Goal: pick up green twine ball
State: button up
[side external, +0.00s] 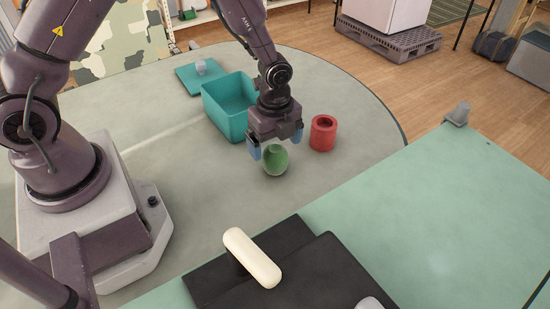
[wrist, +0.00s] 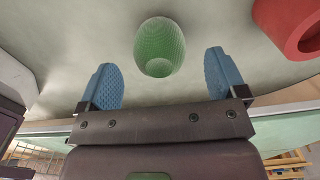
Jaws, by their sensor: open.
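The green twine ball (side external: 275,160) stands on the round grey table in the side view, right below my gripper (side external: 274,150). It is rounded and barrel-like, with a small hollow in its end. In the wrist view the green twine ball (wrist: 160,47) lies ahead of and between the two blue fingertips of my gripper (wrist: 163,75). The fingers are spread wide and hold nothing. Clear space shows on both sides of the ball in the wrist view. In the side view one blue finger overlaps the ball's left edge; whether they touch cannot be told.
A red ring-shaped spool (side external: 323,133) stands close right of the ball; it also shows in the wrist view (wrist: 290,25). A teal crate (side external: 224,128) stands behind left, beside a teal lid (side external: 187,80). A cream capsule (side external: 252,257) lies on black mats in front. The table left of the ball is clear.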

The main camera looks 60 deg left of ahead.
aim_at(275, 148)
notch_tip(275, 148, down, 5)
jog(key=shift+d+f, duration=0.1)
jog(key=shift+f, duration=0.05)
jog(key=c, duration=1.2)
jog(key=shift+r, duration=0.35)
notch_tip(275, 148, up, 2)
jog(key=shift+r, duration=0.15)
jog(key=s+a+r, duration=0.1)
jog(key=s+r, duration=0.9)
jog(key=s, duration=0.4)
